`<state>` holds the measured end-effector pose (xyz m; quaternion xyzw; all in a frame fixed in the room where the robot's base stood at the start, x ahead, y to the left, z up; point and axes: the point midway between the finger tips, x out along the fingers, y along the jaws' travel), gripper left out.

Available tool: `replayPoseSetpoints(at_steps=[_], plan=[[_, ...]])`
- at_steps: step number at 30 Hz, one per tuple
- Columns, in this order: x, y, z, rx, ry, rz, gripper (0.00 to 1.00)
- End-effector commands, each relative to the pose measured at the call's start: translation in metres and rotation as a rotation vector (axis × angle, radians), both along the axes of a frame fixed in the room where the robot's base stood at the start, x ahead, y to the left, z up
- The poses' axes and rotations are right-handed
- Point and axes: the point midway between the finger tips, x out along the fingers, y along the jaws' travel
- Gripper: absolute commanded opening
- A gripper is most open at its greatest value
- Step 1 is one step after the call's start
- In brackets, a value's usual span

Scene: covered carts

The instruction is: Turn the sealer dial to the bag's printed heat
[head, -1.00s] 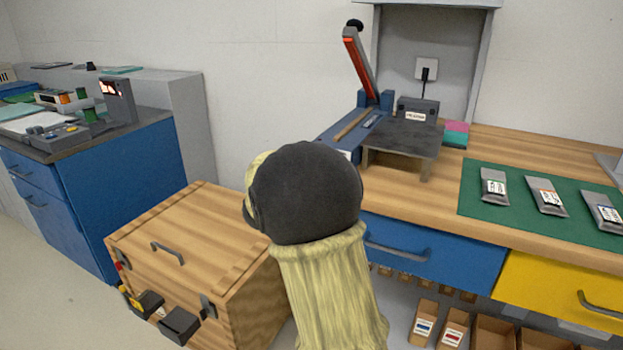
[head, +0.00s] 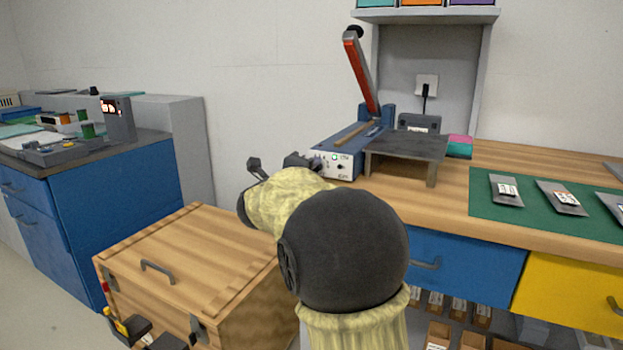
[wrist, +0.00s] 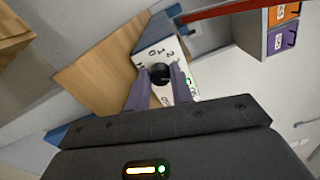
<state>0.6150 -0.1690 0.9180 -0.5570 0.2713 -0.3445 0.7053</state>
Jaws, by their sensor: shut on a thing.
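The sealer has a blue body (head: 345,140), a white front panel (head: 345,164) and a raised red lever arm (head: 360,72). In the wrist view its black dial (wrist: 161,74) sits on the white panel (wrist: 155,56) with printed numbers around it. My gripper (wrist: 161,84) has a finger on either side of the dial and is shut on it. The dial's pointer is too small to read. In the head view my gripper (head: 290,163) is at the panel's left end, partly hidden by my arm. Grey bags (head: 507,190) (head: 562,197) with labels lie on a green mat; their print is unreadable.
A dark raised stand (head: 405,146) is beside the sealer on the wooden bench. The green mat (head: 485,207) lies to the right. A wooden chest (head: 190,245) stands low in front, and a blue cabinet (head: 110,200) with equipment stands left.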

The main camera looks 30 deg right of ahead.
Motion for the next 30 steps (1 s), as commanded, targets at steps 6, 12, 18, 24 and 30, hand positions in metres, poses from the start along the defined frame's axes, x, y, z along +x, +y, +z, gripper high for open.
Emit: replayPoseSetpoints(at_steps=[6,12,18,24,30], plan=[[-0.0002,0.0001,-0.0030,0.022,-0.017,-0.001,0.00],[-0.0002,0.0001,-0.0028,0.022,-0.018,-0.001,0.00],[-0.0002,0.0000,-0.0027,0.021,-0.018,-0.001,0.40],[0.0001,0.0003,-0.0027,0.020,-0.017,0.000,0.45],[0.0004,0.0005,-0.0025,0.017,-0.012,0.000,0.45]])
